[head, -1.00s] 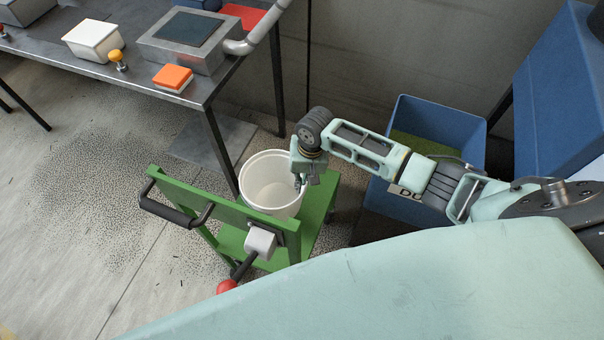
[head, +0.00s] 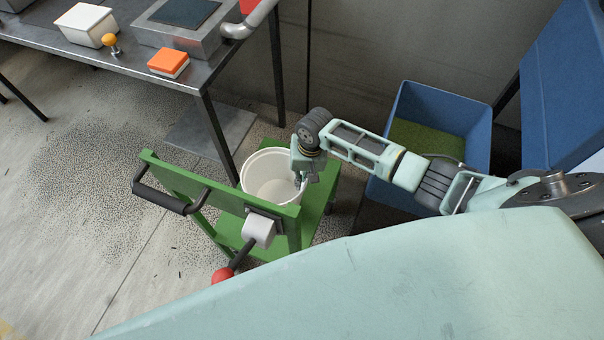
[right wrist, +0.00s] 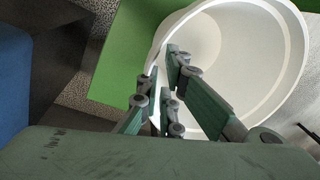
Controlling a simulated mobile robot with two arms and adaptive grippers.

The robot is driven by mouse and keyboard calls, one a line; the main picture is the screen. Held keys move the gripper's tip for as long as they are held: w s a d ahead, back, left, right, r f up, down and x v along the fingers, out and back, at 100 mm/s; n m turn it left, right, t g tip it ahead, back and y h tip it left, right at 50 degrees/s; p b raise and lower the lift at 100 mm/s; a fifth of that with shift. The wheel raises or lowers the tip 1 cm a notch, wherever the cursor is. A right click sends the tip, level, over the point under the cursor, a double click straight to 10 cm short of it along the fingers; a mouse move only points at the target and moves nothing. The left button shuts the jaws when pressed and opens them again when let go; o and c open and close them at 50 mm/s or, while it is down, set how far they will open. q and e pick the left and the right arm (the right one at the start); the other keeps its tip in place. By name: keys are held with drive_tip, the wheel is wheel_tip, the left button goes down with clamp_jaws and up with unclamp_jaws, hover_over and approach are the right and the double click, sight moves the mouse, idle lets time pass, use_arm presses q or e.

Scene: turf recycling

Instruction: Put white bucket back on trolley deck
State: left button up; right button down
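The white bucket (head: 272,180) is upright and open-topped, over the deck of the green trolley (head: 318,205) in the head view. I cannot tell whether its base touches the deck, as the trolley's back panel hides its lower part. My right gripper (head: 301,180) is at the bucket's right rim. In the right wrist view, the fingers of the right gripper (right wrist: 163,85) straddle the rim of the bucket (right wrist: 245,50), with one inside and the others outside, and appear shut on it. The green deck (right wrist: 125,55) shows beside the bucket there. My left gripper is not in view.
A metal table (head: 205,88) with boxes and an orange block (head: 168,63) stands behind the trolley. A blue bin (head: 440,95) is to the right. The trolley has a black handle (head: 165,198) and a red-knobbed lever (head: 222,275). Open floor lies left.

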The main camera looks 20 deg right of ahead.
drive_tip(key=shift+f, duration=0.25)
drive_tip(key=c, duration=1.9)
unclamp_jaws()
drive_tip(key=shift+o, duration=0.5)
drive_tip(key=shift+o, duration=1.2)
wheel_tip(320, 180, up, 12)
drive_tip(key=d, duration=0.1)
drive_tip(key=shift+s+d, duration=0.15)
drive_tip(key=shift+s, duration=0.3)
drive_tip(key=shift+f, duration=0.1)
